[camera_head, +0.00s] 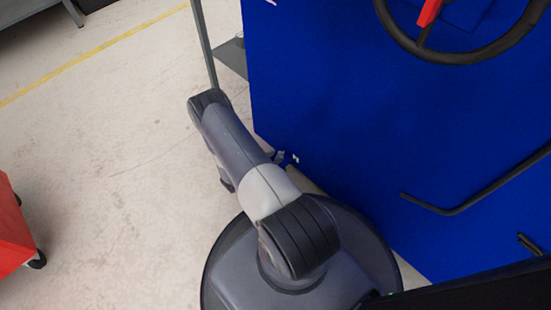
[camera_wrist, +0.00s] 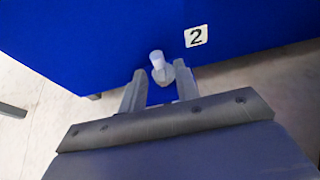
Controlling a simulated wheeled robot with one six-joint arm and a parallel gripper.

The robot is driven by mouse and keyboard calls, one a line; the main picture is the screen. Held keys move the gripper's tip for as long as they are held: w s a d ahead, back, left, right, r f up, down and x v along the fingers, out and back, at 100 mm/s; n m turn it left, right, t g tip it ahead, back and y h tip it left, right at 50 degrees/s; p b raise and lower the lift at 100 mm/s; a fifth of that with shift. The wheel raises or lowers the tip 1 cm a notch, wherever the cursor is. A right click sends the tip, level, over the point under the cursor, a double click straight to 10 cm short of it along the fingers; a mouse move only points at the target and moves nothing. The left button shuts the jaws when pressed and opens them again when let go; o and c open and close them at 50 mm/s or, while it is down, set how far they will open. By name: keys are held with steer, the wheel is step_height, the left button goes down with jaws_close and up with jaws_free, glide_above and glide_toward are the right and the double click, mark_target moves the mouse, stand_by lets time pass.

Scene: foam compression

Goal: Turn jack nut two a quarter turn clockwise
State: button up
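Jack nut two (camera_wrist: 158,66), a small pale grey piece with a round end, sits low on the blue machine's side in the wrist view. A white label with a black 2 (camera_wrist: 196,36) is to its upper right. My gripper (camera_wrist: 160,80) is open, with one finger on each side of the nut. A blue gap shows between the left finger and the nut; the right finger is close to it, and I cannot tell whether they touch. In the head view my arm reaches down to the blue machine (camera_head: 345,120), and the nut cannot be made out.
A black handwheel with a red part (camera_head: 440,60) and a bent black bar (camera_head: 450,208) are on the machine. A red cart (camera_head: 12,230) stands at the left edge. A grey post (camera_head: 203,45) rises beside the machine.

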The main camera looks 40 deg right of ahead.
steer(key=shift+x, duration=0.9)
jaws_close()
